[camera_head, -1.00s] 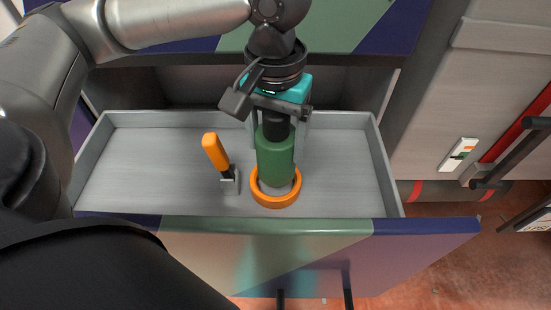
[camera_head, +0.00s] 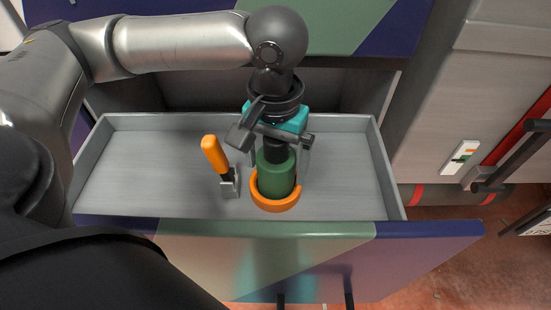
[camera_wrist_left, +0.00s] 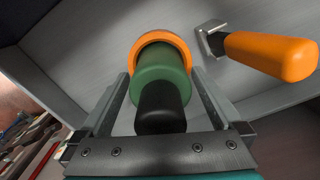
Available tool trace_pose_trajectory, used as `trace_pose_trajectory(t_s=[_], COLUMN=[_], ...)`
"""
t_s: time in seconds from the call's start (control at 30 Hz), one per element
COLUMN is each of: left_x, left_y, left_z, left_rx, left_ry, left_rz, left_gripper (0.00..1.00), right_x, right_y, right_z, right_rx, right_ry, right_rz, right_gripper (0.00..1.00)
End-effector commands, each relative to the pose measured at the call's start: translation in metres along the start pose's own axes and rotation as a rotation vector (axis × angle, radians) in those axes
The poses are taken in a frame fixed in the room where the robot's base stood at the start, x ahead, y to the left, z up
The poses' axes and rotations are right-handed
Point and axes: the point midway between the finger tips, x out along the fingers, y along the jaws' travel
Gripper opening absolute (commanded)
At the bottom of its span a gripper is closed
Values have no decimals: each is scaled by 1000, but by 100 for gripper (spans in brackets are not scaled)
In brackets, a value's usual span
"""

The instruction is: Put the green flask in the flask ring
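The green flask (camera_head: 276,178), with a black neck, stands about upright in the open drawer. Its lower end sits inside the orange flask ring (camera_head: 275,204), whose front rim wraps around it. The wrist view also shows the flask (camera_wrist_left: 162,68) with the ring (camera_wrist_left: 160,38) around its far end. My left gripper (camera_head: 279,158) points down over the flask, one finger on each side. In the wrist view its fingers (camera_wrist_left: 160,82) stand clear of the black neck, with narrow gaps beside the green body, so it looks open. My right gripper is out of view.
A tool with an orange handle (camera_head: 214,154) and metal head stands left of the ring in the grey drawer (camera_head: 130,165). The drawer's left and right ends are bare. The drawer front (camera_head: 300,232) rises close before the ring.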

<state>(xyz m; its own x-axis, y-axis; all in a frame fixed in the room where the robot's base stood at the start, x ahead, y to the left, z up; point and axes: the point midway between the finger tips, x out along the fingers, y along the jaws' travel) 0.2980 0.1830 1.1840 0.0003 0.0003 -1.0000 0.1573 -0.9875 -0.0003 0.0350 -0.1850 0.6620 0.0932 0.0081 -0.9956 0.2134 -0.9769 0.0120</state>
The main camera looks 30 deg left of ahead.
Motion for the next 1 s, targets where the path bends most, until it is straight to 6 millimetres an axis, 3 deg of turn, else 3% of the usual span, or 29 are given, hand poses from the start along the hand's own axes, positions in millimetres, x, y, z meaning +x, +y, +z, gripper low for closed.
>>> trace_pose_trajectory(t_s=[0.27, 0.37, 0.7, 1.0], left_x=[-3, -17, -90, -122], left_y=[0, 0, 1, 0], left_z=[0, -1, -1, 0], left_rx=[1, 0, 0, 1], left_ry=[2, 4, 5, 1], left_rz=[1, 1, 2, 1], left_gripper=[100, 100, 100, 100], right_x=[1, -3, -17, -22], right_y=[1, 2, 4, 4], right_z=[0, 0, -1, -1], right_rx=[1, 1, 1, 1], right_ry=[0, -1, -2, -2], right_rz=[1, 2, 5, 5], right_gripper=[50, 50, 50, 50])
